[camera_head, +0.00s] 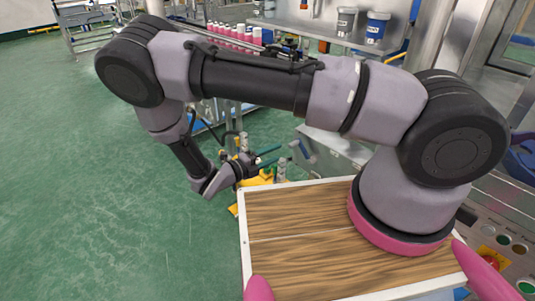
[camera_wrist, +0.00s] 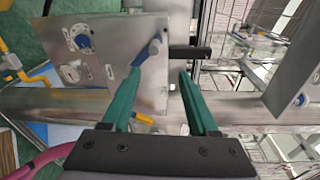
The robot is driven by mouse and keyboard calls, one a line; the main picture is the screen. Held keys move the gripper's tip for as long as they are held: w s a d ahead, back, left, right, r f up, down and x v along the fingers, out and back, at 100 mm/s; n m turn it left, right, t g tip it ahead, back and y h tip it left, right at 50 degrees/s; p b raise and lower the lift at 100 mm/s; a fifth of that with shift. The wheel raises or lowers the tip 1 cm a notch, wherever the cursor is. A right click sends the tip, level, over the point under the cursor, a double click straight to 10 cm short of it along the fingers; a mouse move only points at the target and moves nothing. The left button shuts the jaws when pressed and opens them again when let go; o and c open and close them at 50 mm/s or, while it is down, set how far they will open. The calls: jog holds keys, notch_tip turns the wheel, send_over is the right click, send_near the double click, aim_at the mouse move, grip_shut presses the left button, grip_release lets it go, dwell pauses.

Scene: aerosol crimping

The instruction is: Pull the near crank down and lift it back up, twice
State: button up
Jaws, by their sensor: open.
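A crank (camera_wrist: 147,52) with a blue lever is mounted on a metal plate in the wrist view. A black bar (camera_wrist: 190,53) sticks out to its right, just past the fingertips; it looks like the crank's handle, but I cannot be sure. My gripper (camera_wrist: 162,74) has two green fingers, spread apart with nothing between them. The left fingertip is close below the blue lever and the right one is below the black bar; whether either touches is unclear. In the head view my gripper (camera_head: 269,157) is left of a blue lever (camera_head: 305,149) on the machine.
A second blue fitting (camera_wrist: 84,42) sits on the same plate. Yellow parts (camera_head: 262,178) lie beneath my gripper. A wood-topped surface with a white rim (camera_head: 243,235) stands nearer. Pink-bodied cans (camera_head: 238,32) and two tubs (camera_head: 376,27) are behind. Green floor is open at left.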

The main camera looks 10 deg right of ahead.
aim_at(289, 147)
jog(key=shift+w+d+f+n+t, duration=0.25)
jog(key=shift+w+d+n, duration=0.1)
jog(key=shift+w+d, duration=0.7)
jog(key=shift+w+d+f+n+t, duration=0.35)
jog(key=shift+w+d, duration=0.45)
jog(key=shift+d, duration=0.5)
jog(key=shift+w+d+f+n+t, duration=0.2)
jog(key=shift+w+d+n, duration=0.2)
jog(key=shift+w+d, duration=0.65)
jog(key=shift+s+d, duration=0.1)
jog(key=shift+s, duration=0.05)
